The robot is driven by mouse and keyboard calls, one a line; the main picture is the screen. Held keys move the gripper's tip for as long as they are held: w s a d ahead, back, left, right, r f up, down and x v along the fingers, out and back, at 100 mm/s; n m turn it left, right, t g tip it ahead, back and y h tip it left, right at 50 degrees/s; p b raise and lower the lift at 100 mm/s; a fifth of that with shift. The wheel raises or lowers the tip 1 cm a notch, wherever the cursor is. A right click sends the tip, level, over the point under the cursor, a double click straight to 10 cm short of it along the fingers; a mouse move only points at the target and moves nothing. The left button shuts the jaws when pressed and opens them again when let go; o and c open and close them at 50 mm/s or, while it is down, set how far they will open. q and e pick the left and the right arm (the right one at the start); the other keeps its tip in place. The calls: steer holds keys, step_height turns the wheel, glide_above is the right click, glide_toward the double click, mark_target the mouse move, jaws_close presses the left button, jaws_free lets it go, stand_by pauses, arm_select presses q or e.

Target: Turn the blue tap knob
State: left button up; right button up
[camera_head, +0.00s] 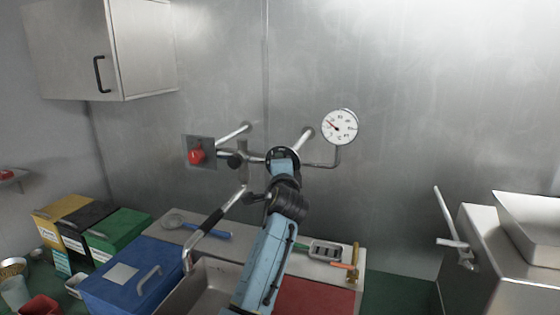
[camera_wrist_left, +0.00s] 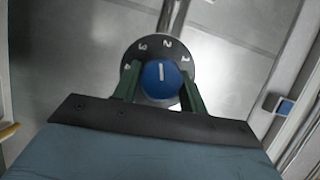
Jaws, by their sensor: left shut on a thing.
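The blue tap knob (camera_wrist_left: 160,79) is round with a white line. It sits on a dark dial plate with white numerals (camera_wrist_left: 161,53) in the left wrist view. The line points up, between 3 and 2 and nearer 2. My left gripper (camera_wrist_left: 155,82) has its two green fingers on either side of the knob, shut on it. In the head view my left gripper (camera_head: 283,160) is at the wall tap, and the knob is hidden behind it. My right gripper is not in view.
Pipes and a swivel spout (camera_head: 205,225) surround the tap. A pressure gauge (camera_head: 340,127) is at its right and a red knob (camera_head: 196,155) at its left. A counter below holds a blue box (camera_head: 130,275), a sink (camera_head: 207,280) and tools.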

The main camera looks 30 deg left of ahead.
arm_select(q)
steer(key=n+p, duration=0.1)
steer(key=n+h+p, duration=0.1)
steer(key=n+g+p, duration=0.1)
steer(key=p, duration=0.1)
steer(key=shift+r+n, duration=0.25)
steer(key=shift+n, duration=0.15)
steer(key=shift+n+h+p, duration=0.4)
steer(key=shift+n+h, duration=0.1)
steer(key=shift+n, duration=0.1)
steer(key=shift+f+n+g+h+p, duration=0.1)
steer(key=shift+n+g+h+p, duration=0.25)
steer(key=shift+n, duration=0.35)
steer(key=o, duration=1)
steer(key=b+v, duration=0.2)
steer(key=v, duration=1.1)
steer(key=shift+s+a, duration=0.1)
steer(key=shift+s, duration=0.15)
